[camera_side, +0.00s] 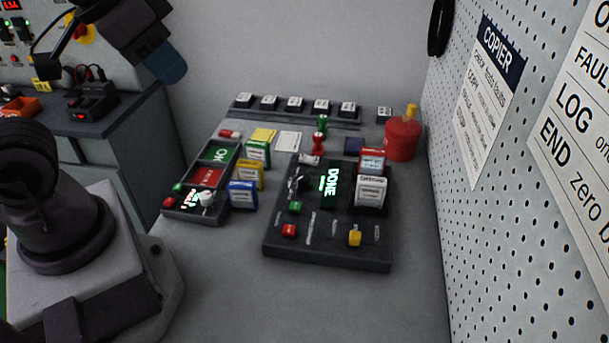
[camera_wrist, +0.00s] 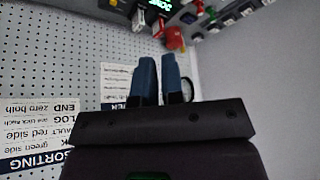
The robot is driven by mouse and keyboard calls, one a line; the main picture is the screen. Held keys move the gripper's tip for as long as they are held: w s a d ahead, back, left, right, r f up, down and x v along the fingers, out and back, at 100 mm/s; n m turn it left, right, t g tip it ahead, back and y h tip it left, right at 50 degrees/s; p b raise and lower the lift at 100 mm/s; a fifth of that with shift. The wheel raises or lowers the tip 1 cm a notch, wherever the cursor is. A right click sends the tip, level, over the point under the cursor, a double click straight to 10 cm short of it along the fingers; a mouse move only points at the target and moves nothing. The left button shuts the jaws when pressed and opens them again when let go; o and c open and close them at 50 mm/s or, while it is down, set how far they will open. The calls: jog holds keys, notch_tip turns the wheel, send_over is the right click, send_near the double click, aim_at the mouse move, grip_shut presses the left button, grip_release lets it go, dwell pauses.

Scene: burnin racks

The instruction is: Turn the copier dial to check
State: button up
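The copier is a dark sloped box (camera_side: 325,260) on the bench, with a lit green DONE display (camera_side: 331,184). A small dark knob (camera_side: 297,184) left of the display looks like the dial; its pointer setting is too small to read. The DONE display also shows at the top of the wrist view (camera_wrist: 163,4). My gripper (camera_side: 172,72) hangs at the upper left of the side view, well away from the copier. In the wrist view its two blue fingers (camera_wrist: 159,60) stand with a narrow gap, with nothing seen between them.
A tray with lit tiles (camera_side: 183,216) and several coloured cartridges (camera_side: 243,196) stand left of the copier. A red canister (camera_side: 402,138) stands behind right. A pegboard wall (camera_side: 455,235) with a COPIER sign (camera_side: 489,95) bounds the right. The front bench is clear.

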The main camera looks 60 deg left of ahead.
jog(key=o, duration=0.3)
jog(key=shift+w+a+f, duration=0.1)
jog(key=shift+a+f, duration=0.05)
jog(key=shift+f, duration=0.1)
jog(key=o, duration=0.6)
jog(key=shift+w+a+f+g, duration=0.25)
jog(key=shift+w+f+g, duration=0.65)
jog(key=shift+f, duration=0.25)
jog(key=shift+c, duration=0.2)
jog(key=n+g, duration=0.4)
send_near(304, 176)
jog(key=shift+n, duration=0.3)
notch_tip(304, 176, down, 9)
jog(key=shift+s+f, duration=0.1)
jog(key=shift+f, duration=0.1)
jog(key=c, duration=0.9)
